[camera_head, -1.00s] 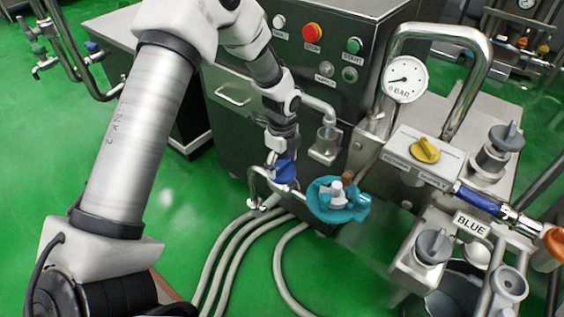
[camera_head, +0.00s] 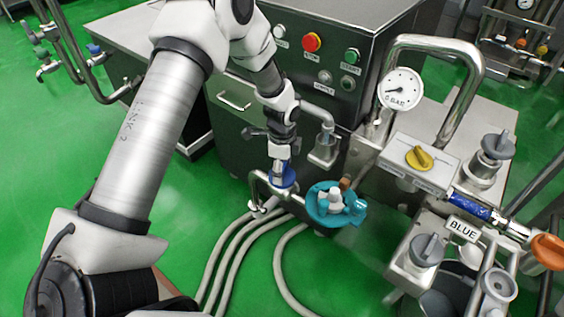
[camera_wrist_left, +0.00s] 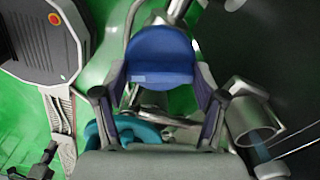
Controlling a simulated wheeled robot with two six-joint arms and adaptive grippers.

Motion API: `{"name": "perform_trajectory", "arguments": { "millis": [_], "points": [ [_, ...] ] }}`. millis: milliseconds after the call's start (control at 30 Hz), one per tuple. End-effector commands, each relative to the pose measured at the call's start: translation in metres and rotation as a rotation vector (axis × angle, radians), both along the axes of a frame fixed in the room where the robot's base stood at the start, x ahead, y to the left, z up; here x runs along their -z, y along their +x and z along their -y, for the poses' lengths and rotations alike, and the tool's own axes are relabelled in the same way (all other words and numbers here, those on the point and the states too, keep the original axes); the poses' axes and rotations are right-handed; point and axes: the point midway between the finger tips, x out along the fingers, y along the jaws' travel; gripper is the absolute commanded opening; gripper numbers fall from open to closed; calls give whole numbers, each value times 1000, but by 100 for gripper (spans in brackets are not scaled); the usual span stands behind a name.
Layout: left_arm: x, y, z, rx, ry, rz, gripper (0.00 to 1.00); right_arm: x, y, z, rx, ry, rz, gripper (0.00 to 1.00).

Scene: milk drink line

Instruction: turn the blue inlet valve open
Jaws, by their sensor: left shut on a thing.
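The blue inlet valve handle (camera_head: 285,179) sits low in front of the dark cabinet, by a bent metal pipe. My left gripper (camera_head: 281,164) reaches down onto it from above and is shut on it. In the left wrist view, the broad blue handle (camera_wrist_left: 160,55) lies between the two fingers of my left gripper (camera_wrist_left: 160,82). The valve body under the handle is mostly hidden. My right gripper is not in view.
A teal fitting with a white cap (camera_head: 336,203) stands close to the right of the valve. Pale hoses (camera_head: 235,245) run over the green floor. A pressure gauge (camera_head: 402,88), yellow knob (camera_head: 419,158) and orange handle (camera_head: 548,251) are farther right. The cabinet (camera_head: 232,125) stands behind.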

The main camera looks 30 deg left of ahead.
Motion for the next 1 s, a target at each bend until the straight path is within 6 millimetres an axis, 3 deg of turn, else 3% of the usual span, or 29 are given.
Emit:
{"name": "perform_trajectory", "arguments": {
  "millis": [200,1000],
  "points": [
    [-5,0,0,-203,1,-1,36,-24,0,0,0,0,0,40],
    [-3,0,0,-948,1,1,36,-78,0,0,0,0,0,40]
  ]
}}
